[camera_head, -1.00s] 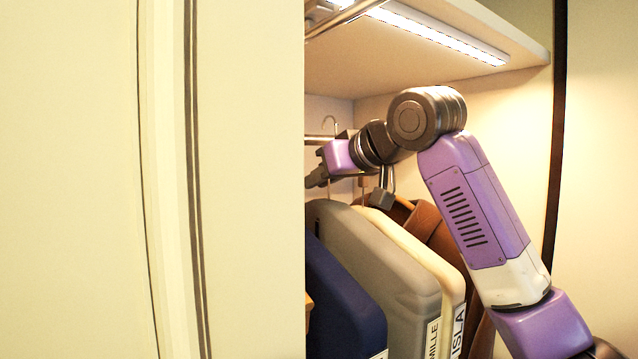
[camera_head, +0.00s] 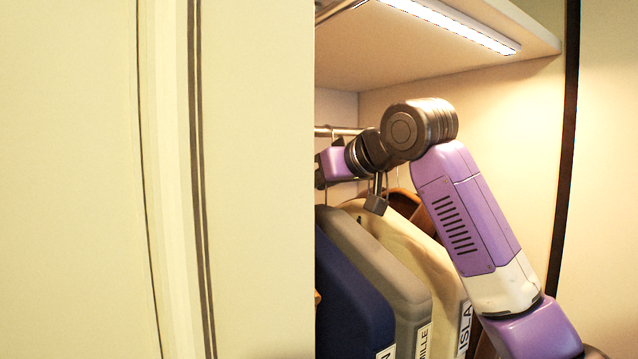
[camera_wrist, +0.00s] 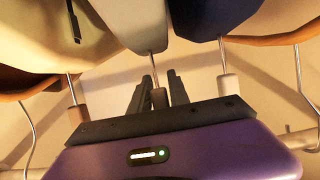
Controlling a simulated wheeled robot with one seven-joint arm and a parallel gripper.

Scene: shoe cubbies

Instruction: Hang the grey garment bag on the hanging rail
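The grey garment bag (camera_head: 375,265) hangs upright in the closet, between a navy bag and a cream bag, with a name label low on its front edge. It also shows at top centre in the wrist view (camera_wrist: 137,22). My gripper (camera_wrist: 162,85) is narrowly closed, its two dark fingers on either side of the pale collar (camera_wrist: 158,98) at the bag's hanger neck. In the head view my gripper (camera_head: 322,170) is largely behind the light panel edge. The hanging rail (camera_head: 340,131) runs just above it. The grey bag's hook is mostly hidden, so its seating on the rail is unclear.
The navy bag (camera_head: 345,300) and the cream bag (camera_head: 425,255) hang close on either side, and a brown garment (camera_head: 405,203) is behind. A lit shelf (camera_head: 440,65) is overhead. A pale panel (camera_head: 260,180) closes off the left.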

